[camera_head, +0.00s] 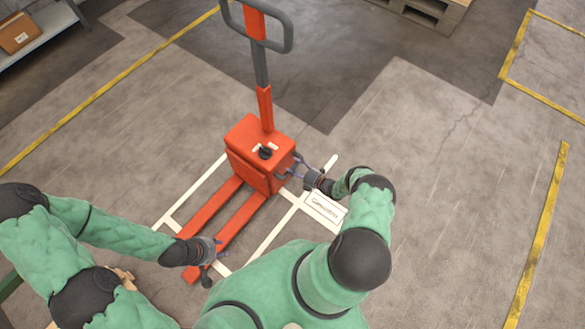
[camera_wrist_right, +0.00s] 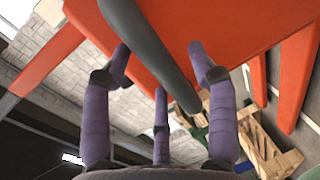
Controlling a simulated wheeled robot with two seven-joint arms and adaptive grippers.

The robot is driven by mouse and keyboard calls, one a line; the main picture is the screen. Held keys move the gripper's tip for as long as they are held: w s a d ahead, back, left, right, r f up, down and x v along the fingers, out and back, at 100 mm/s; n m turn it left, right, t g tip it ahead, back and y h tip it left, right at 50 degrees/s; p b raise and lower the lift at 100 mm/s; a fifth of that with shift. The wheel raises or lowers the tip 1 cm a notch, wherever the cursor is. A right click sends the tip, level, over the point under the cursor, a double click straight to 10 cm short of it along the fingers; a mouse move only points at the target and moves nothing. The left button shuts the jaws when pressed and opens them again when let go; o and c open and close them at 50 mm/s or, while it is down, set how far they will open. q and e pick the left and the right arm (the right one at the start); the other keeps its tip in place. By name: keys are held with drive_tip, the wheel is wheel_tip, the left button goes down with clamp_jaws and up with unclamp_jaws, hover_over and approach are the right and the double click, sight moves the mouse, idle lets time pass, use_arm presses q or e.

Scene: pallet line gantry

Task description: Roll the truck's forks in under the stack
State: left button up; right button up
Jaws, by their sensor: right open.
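The orange pallet truck (camera_head: 258,150) stands on the floor, its two forks (camera_head: 212,207) pointing toward the lower left. Its grey handle (camera_head: 260,65) rises at the top. My right gripper (camera_head: 297,168) is at the side of the truck's body. In the right wrist view its purple fingers (camera_wrist_right: 160,75) are spread around a dark grey bar (camera_wrist_right: 150,55) in front of the orange body, not closed on it. My left gripper (camera_head: 212,248) is beside a fork tip; its finger state is unclear. Wooden pallets (camera_wrist_right: 250,140) show beyond the forks in the right wrist view.
White floor lines (camera_head: 288,215) run around the truck, with a white label plate (camera_head: 325,207) on the right. Another pallet (camera_head: 430,10) lies at the top. A shelf (camera_head: 45,35) with a brown box (camera_head: 17,33) is top left. Open floor lies right, inside yellow lines (camera_head: 540,235).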

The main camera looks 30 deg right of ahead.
drive_tip(key=shift+x, duration=0.75)
clamp_jaws()
drive_tip(key=shift+s+a, duration=0.1)
drive_tip(key=shift+a, duration=0.05)
